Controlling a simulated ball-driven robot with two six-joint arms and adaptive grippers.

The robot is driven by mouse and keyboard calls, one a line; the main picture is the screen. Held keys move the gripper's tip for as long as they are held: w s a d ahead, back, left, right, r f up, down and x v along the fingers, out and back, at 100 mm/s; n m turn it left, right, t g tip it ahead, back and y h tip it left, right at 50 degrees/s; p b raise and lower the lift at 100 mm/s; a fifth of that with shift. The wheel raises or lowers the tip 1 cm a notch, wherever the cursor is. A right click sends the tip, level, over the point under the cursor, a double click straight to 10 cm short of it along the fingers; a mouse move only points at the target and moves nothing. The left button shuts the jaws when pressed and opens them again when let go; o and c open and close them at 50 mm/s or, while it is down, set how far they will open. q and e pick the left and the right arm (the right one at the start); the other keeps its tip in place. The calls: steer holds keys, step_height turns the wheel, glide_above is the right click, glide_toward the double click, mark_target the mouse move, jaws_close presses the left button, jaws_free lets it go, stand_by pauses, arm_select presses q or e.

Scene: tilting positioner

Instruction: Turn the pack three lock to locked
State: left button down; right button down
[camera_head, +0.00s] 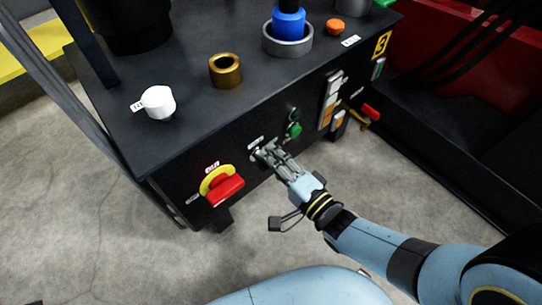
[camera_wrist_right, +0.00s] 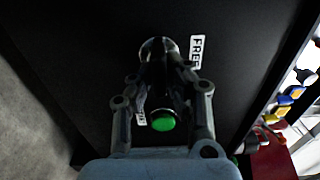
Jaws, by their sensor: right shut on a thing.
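The pack three lock (camera_head: 256,154) is a small silver fitting on the front face of the black cabinet, under a small white label. In the right wrist view the round, shiny lock (camera_wrist_right: 158,47) sits at my fingertips, beside a white label reading FREE (camera_wrist_right: 196,50). My right gripper (camera_head: 267,152) reaches it from the front and is shut on it. In the right wrist view the two fingers (camera_wrist_right: 164,80) flank the lock, and its lower part is dark and hard to make out. My left gripper is not in view.
A red handle on a yellow plate (camera_head: 217,182) is left of the lock. Green buttons (camera_head: 295,129) are just right of it. A white knob (camera_head: 159,102), brass ring (camera_head: 226,71) and blue part in a grey ring (camera_head: 288,41) stand on top.

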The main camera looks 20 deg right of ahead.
steer(key=shift+d+f, duration=0.1)
steer(key=c, duration=1.3)
jaws_free()
steer(key=shift+c, duration=0.2)
steer(key=shift+s, duration=0.15)
steer(key=v, duration=1.1)
steer(key=shift+s, duration=0.4)
steer(key=shift+d, duration=0.1)
